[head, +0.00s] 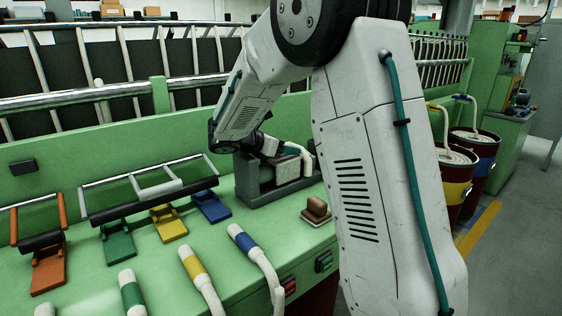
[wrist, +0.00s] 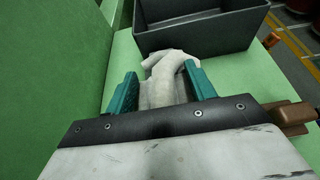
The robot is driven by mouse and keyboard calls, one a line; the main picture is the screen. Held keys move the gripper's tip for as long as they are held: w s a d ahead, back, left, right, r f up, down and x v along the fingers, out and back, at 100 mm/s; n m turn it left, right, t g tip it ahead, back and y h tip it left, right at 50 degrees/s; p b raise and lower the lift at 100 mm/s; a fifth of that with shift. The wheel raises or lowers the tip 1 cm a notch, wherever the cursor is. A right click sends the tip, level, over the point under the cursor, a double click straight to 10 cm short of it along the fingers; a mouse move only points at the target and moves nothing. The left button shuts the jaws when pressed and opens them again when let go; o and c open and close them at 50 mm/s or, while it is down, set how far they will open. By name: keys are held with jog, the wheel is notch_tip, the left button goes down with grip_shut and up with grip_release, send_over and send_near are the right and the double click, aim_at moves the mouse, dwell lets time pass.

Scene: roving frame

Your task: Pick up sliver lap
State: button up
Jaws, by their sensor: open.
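The sliver lap is a soft, off-white bent roll (wrist: 165,68). In the wrist view it lies between the two teal fingers of my gripper (wrist: 159,72). The fingers are open, one on each side of it. Whether they touch it I cannot tell. In the head view my gripper (head: 290,151) is low over the green bench near the back panel, with the white lap (head: 308,160) at its tip. My gripper body hides part of the lap.
A dark grey open bin (wrist: 205,28) stands just beyond the lap; it also shows in the head view (head: 262,193). A brown block (head: 317,209) sits near the bench's front edge. Coloured sliver ends (head: 245,240) and pedals (head: 48,270) are left. Drums (head: 470,150) stand right.

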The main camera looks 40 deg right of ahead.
jog(key=c, duration=1.1)
jog(key=shift+o, duration=0.2)
